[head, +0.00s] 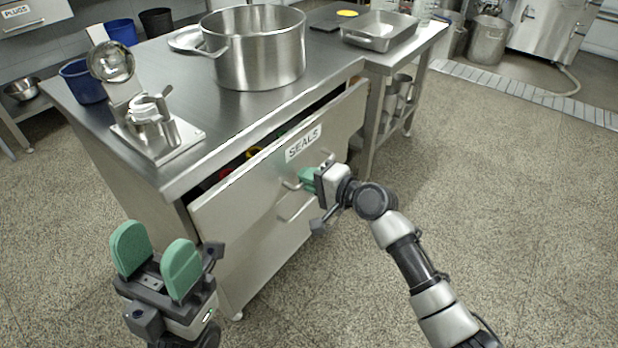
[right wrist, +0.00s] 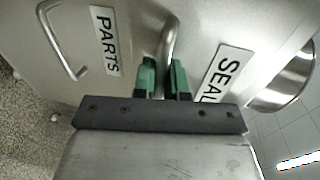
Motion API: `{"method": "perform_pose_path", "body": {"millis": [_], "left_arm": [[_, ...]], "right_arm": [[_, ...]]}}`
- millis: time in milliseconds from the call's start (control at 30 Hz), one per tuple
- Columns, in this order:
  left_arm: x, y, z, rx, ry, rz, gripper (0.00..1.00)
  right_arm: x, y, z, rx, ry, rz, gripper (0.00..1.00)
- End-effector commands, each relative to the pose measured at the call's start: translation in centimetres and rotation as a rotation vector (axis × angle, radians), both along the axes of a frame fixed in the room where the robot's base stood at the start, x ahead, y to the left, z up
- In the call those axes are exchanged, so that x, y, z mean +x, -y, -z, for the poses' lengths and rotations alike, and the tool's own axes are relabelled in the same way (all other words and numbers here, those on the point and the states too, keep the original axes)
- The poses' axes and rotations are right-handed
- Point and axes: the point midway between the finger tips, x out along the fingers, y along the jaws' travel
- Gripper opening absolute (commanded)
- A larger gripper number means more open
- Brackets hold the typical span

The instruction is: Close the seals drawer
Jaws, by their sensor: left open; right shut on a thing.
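The seals drawer (head: 255,175) in the steel workbench stands partly open, with its labelled front out from the bench. Red, yellow and green items show in the gap under the worktop. My right gripper (head: 308,179) is at the drawer front, shut on the drawer's bar handle (head: 290,185). In the right wrist view its green fingers (right wrist: 163,78) are on either side of the handle (right wrist: 168,42), beside the SEALS label (right wrist: 226,72). My left gripper (head: 155,260) is open and empty, in front of the bench's near left corner.
A drawer labelled PARTS (right wrist: 103,40) with its own handle (right wrist: 62,42) is just below. On the worktop are a large pot (head: 255,50) and the mill (head: 152,125). A side table (head: 425,42) with a tray (head: 380,32) adjoins. The floor at right is clear.

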Motion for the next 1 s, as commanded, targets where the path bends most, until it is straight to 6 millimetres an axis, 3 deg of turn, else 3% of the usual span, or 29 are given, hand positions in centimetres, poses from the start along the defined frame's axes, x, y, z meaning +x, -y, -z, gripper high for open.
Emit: {"method": "perform_pose_path", "body": {"millis": [167, 433, 767, 800, 900, 1000], "left_arm": [[0.0, 0.0, 0.1, 0.0, -0.001, 0.0, 0.54], [0.0, 0.0, 0.6, 0.0, -0.001, 0.0, 0.54], [0.0, 0.0, 0.6, 0.001, -0.002, -0.001, 0.54], [0.0, 0.0, 0.6, 0.001, -0.001, -0.001, 0.54], [0.0, 0.0, 0.6, 0.0, -0.001, 0.0, 0.54], [0.0, 0.0, 0.6, 0.001, -0.001, -0.001, 0.54]], "right_arm": [[0.4, -0.5, 0.0, 0.001, 0.0, 0.0, 0.0], [2.6, -3.4, 0.1, 0.001, 0.0, 0.001, 0.0], [2.8, -3.7, -0.1, 0.002, 0.002, 0.002, 0.0], [2.8, -3.7, -0.1, 0.002, 0.002, 0.002, 0.18], [2.7, -3.7, -0.1, 0.002, 0.002, 0.002, 0.34], [2.7, -3.7, -0.1, 0.001, 0.001, 0.001, 0.36]]}}
